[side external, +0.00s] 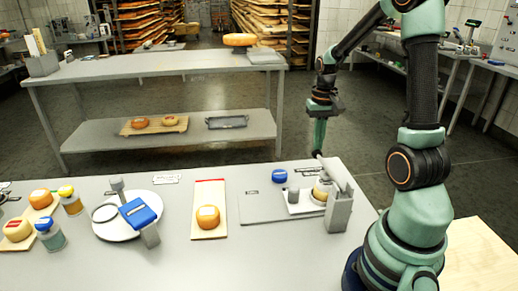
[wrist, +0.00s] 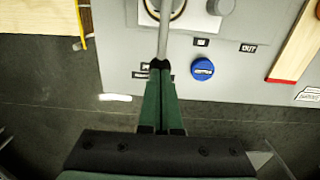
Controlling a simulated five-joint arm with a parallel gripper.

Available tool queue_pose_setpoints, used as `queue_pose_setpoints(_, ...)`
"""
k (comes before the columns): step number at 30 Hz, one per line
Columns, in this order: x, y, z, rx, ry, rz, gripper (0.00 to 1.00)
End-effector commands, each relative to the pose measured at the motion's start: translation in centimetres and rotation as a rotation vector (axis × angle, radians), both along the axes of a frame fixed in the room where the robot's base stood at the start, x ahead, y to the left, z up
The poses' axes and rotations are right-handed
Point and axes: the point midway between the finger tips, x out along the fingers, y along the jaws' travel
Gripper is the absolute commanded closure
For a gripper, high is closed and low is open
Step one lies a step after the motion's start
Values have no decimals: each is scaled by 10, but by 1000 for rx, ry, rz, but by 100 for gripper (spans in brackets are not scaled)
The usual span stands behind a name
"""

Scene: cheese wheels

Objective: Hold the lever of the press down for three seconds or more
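The press (side external: 341,207) is a grey upright frame at the right end of the table, with a pale cheese wheel (side external: 320,192) on its white base. Its lever (wrist: 163,38) is a thin grey rod running from the top of the wrist view to my fingertips. My gripper (side external: 317,152) points down above the press, at the lever's outer end. In the wrist view, its green fingers (wrist: 160,70) lie side by side with only a thin line between them. The tips overlap the lever's end; I cannot tell whether they touch it.
A blue disc (side external: 280,176) lies left of the press on a grey mat (side external: 256,208). Further left are a board with an orange cheese (side external: 208,217), a round white scale with a blue top (side external: 138,212), and jars. A second table (side external: 150,66) stands behind, across floor.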

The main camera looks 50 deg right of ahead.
Motion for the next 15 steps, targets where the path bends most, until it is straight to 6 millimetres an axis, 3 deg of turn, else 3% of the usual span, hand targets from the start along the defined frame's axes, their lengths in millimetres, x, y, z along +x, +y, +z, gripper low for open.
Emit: queue_pose_setpoints(15,0,0,24,-1,-1,0,100)
